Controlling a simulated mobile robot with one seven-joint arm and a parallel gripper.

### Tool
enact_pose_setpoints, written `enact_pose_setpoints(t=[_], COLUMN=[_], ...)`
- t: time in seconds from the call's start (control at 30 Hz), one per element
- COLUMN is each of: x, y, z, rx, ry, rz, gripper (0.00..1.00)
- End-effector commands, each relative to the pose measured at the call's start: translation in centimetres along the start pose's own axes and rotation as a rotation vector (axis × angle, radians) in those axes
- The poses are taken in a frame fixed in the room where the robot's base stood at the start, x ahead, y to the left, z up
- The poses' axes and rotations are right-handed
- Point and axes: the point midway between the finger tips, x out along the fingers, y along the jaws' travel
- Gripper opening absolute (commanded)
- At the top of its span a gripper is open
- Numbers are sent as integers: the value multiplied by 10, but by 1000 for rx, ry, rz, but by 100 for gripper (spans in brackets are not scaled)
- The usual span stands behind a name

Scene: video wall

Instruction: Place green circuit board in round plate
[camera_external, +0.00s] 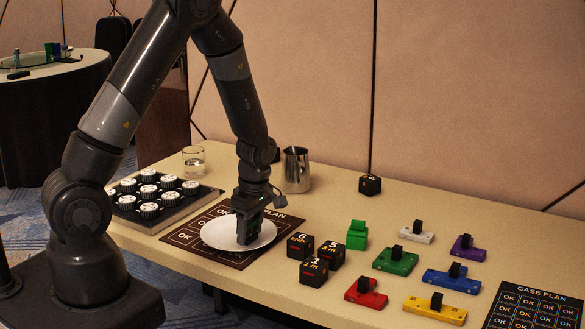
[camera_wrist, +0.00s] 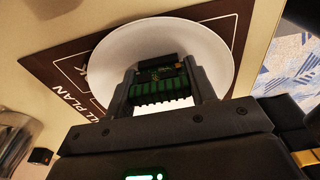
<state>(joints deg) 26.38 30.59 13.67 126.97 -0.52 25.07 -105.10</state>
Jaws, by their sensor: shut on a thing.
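The round white plate (camera_external: 212,232) lies on a dark printed mat on the table. My gripper (camera_external: 247,228) points down over the right part of the plate. In the wrist view my gripper (camera_wrist: 160,93) is shut on the green circuit board (camera_wrist: 167,84), which sits between the two fingers with the plate (camera_wrist: 219,62) behind it. In the external view the board is mostly hidden by the fingers. The board is over the plate; I cannot tell whether it touches the plate.
Black numbered cubes (camera_external: 314,271) stand just right of the plate. A tray of round knobs (camera_external: 150,206), a glass (camera_external: 194,162) and a metal pitcher (camera_external: 296,171) stand around the mat. Coloured blocks with black knobs, such as the green one (camera_external: 397,263), spread to the right.

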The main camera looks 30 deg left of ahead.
Motion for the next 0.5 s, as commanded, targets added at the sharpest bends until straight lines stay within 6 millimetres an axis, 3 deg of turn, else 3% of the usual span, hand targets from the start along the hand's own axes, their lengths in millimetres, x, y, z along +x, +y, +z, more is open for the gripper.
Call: enact_pose_setpoints(t=[0.33, 0.37, 0.5], x=[3, 3, 3], y=[0, 0, 0], z=[1, 1, 1], rx=[1, 1, 1], ry=[0, 0, 0], rz=[0, 1, 1], gripper=[29, 52, 64])
